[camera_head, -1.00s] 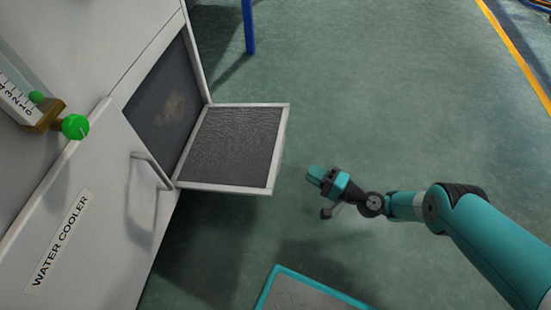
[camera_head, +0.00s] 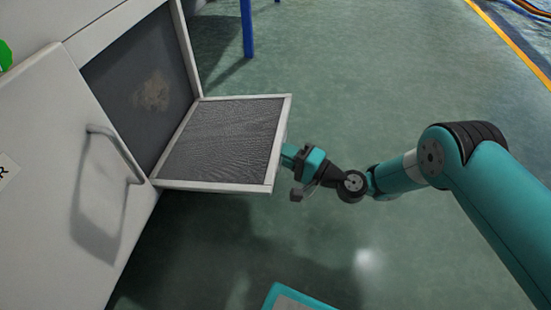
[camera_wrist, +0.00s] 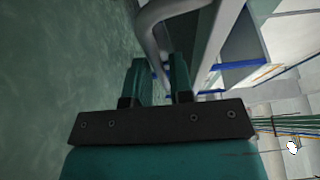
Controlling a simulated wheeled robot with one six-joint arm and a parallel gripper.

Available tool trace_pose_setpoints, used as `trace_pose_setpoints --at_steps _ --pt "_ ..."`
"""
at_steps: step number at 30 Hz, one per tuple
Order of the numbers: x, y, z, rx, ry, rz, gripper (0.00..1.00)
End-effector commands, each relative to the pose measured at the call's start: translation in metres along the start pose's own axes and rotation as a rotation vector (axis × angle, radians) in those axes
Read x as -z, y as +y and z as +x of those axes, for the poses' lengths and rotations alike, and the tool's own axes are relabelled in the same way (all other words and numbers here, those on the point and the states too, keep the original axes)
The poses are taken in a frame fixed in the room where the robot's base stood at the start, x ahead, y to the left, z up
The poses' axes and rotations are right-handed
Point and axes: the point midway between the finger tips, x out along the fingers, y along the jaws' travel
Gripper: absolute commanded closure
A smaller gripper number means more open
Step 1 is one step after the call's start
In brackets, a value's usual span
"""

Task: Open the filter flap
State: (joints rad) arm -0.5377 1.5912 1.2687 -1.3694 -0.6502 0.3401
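The filter flap (camera_head: 222,140) is a white-framed panel with dark grey mesh. It stands swung out from the white cabinet, attached along its left side below a dark square opening (camera_head: 150,85). My gripper (camera_head: 288,153) is at the flap's outer right edge in the head view. Its tips overlap that edge in the picture, and I cannot tell if they touch it. In the wrist view my gripper (camera_wrist: 159,66) has two teal fingers with a gap between them and nothing clearly held. A pale panel edge lies just beyond the fingers.
A grey bar handle (camera_head: 112,150) sticks out from the cabinet front, left of the flap; a curved grey bar (camera_wrist: 152,38) shows ahead in the wrist view. A blue post (camera_head: 247,28) stands behind. A teal-edged grey item (camera_head: 290,300) lies at the bottom. Green floor is open rightward.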

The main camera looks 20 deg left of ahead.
Motion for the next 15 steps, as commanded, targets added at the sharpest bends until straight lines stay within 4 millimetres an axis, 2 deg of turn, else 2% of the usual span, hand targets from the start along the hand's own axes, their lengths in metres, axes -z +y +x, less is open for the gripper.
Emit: trace_pose_setpoints --at_steps 1,6,15 --pt "0.0 0.004 0.009 0.004 -0.001 -0.004 0.79" --pt "0.0 0.002 0.027 0.001 0.0 -0.001 0.79" --pt "0.001 -0.001 0.033 0.0 0.002 0.001 0.79"
